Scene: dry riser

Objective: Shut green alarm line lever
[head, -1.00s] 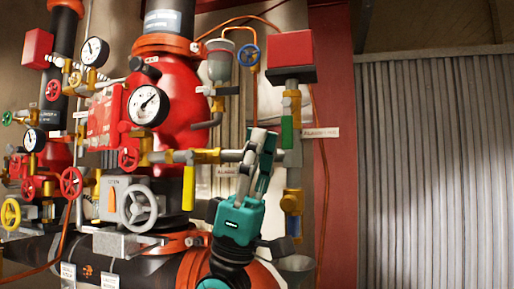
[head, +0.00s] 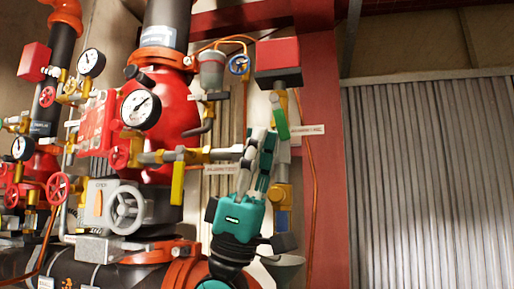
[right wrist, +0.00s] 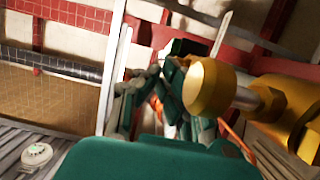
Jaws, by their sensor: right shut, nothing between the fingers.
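The green lever (head: 281,123) is on the brass alarm line below the red box at the right in the head view. It is tilted, its top leaning left, just right of my right gripper. My right gripper (head: 263,134) is shut and empty, its fingers pointing up beside the lever. I cannot tell whether they touch it. In the right wrist view my right gripper (right wrist: 150,88) is beside a round brass fitting (right wrist: 208,88). I cannot make out the lever there. My left gripper is out of view.
The red box (head: 278,55) is above the lever. A brass pipe (head: 185,157) and a yellow lever (head: 177,184) are to the left. A grey funnel (head: 283,262) is below. A red post (head: 325,170) and corrugated wall (head: 430,180) are to the right.

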